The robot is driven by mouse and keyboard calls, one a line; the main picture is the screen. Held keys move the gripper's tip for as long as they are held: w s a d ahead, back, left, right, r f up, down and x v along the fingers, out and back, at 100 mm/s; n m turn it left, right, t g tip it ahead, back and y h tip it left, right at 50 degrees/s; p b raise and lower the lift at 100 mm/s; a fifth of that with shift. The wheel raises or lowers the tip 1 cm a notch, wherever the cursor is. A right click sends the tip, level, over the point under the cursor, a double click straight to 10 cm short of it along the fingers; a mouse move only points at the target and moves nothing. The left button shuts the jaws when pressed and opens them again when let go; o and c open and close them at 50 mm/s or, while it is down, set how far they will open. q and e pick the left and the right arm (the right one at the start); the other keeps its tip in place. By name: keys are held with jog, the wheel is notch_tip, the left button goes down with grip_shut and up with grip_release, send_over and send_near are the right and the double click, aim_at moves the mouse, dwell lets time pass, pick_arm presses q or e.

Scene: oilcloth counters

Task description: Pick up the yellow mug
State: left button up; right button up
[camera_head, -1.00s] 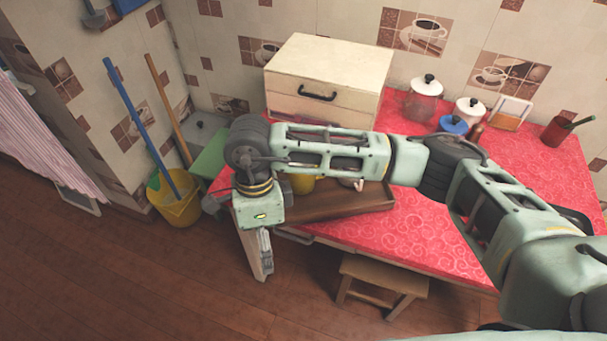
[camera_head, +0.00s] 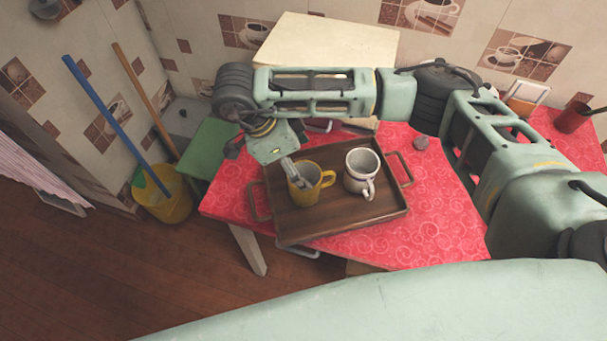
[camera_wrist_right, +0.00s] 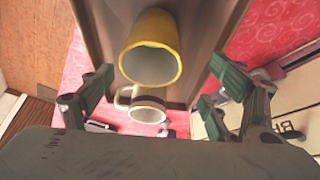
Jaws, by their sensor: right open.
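The yellow mug (camera_head: 312,187) stands upright on the left part of a brown wooden tray (camera_head: 335,216), its handle toward the right in the head view. My right gripper (camera_head: 296,180) is just at the left and back of the mug, with a finger in front of part of it. In the right wrist view, my right gripper (camera_wrist_right: 160,75) is open. The yellow mug (camera_wrist_right: 154,32) shows ahead between and beyond the spread fingers; nothing is gripped. My left gripper is not in view.
A white mug (camera_head: 359,182) stands close to the right of the yellow one on the tray. The tray lies on a red patterned counter (camera_head: 430,215). A cream drawer box (camera_head: 325,42) stands behind my right arm. A yellow bucket (camera_head: 165,200) is on the floor at left.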

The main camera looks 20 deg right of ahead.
aim_at(307, 179)
jog(key=f, duration=0.1)
jog(key=s+d+f+p, duration=0.1)
jog(key=shift+s+f, duration=0.25)
jog(key=shift+f, duration=0.1)
jog(key=shift+p+x, duration=0.5)
jog(key=shift+x, duration=0.75)
jog(key=shift+w+f, duration=0.1)
jog(key=shift+f, duration=0.35)
jog(key=shift+c, duration=0.2)
jog(key=c, duration=0.9)
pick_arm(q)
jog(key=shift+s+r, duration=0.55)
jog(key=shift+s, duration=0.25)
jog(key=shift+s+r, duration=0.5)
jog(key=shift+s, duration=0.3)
pick_arm(e)
jog(key=c, duration=0.6)
